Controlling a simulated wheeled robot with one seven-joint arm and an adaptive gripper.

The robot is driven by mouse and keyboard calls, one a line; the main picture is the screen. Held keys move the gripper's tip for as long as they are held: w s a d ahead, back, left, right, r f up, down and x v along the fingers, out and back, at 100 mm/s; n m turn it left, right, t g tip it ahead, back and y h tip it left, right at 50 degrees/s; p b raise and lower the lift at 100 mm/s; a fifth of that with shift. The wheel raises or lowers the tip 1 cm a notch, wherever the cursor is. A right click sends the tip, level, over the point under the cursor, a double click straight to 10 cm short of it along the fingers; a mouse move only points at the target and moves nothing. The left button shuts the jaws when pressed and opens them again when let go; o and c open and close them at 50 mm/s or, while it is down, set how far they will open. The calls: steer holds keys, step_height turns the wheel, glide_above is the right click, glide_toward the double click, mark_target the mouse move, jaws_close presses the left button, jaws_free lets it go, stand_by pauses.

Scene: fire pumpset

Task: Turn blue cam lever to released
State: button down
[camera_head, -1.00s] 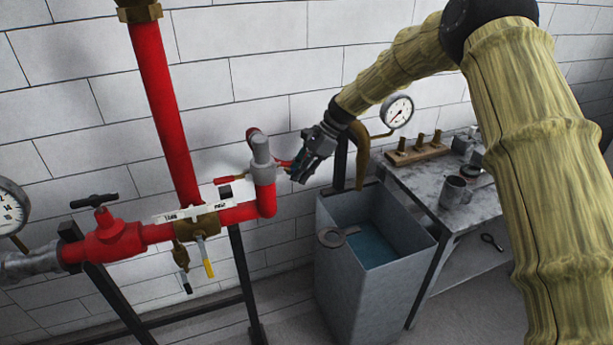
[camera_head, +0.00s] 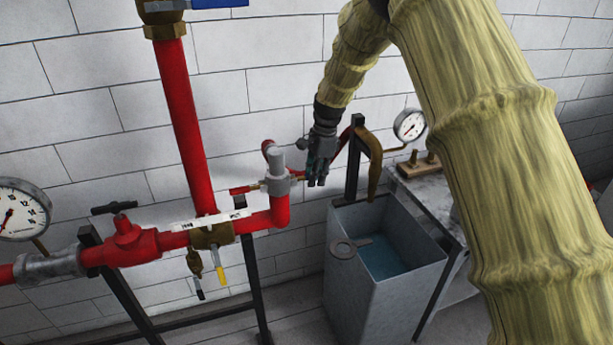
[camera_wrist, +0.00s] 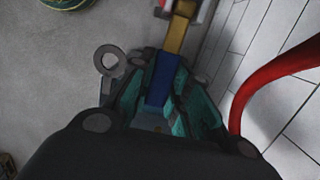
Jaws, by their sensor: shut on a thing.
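The blue cam lever (camera_wrist: 162,80) lies between the teal-padded fingers of my gripper (camera_wrist: 165,98) in the wrist view, and the gripper is shut on it. The lever runs up to a brass-coloured fitting (camera_wrist: 177,36) beyond the fingertips. In the head view my gripper (camera_head: 318,180) points down, just right of the grey coupling (camera_head: 277,175) at the end of the red pipe. The lever is hidden there behind the fingers.
A red hose (camera_wrist: 275,78) curves close to the right of my gripper in the wrist view. A grey open tank (camera_head: 360,290) with water stands below. A pressure gauge (camera_head: 409,125) and a bench (camera_head: 425,195) are to the right. A red pipe (camera_head: 180,120) rises at left.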

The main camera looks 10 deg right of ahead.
steer(key=c, duration=1.3)
jaws_free()
steer(key=r, duration=0.4)
steer(key=d+r, duration=0.1)
steer(key=r, duration=0.3)
steer(key=d+r, duration=0.1)
steer(key=r, duration=0.2)
steer(key=shift+w+r, duration=0.2)
steer(key=shift+r, duration=0.2)
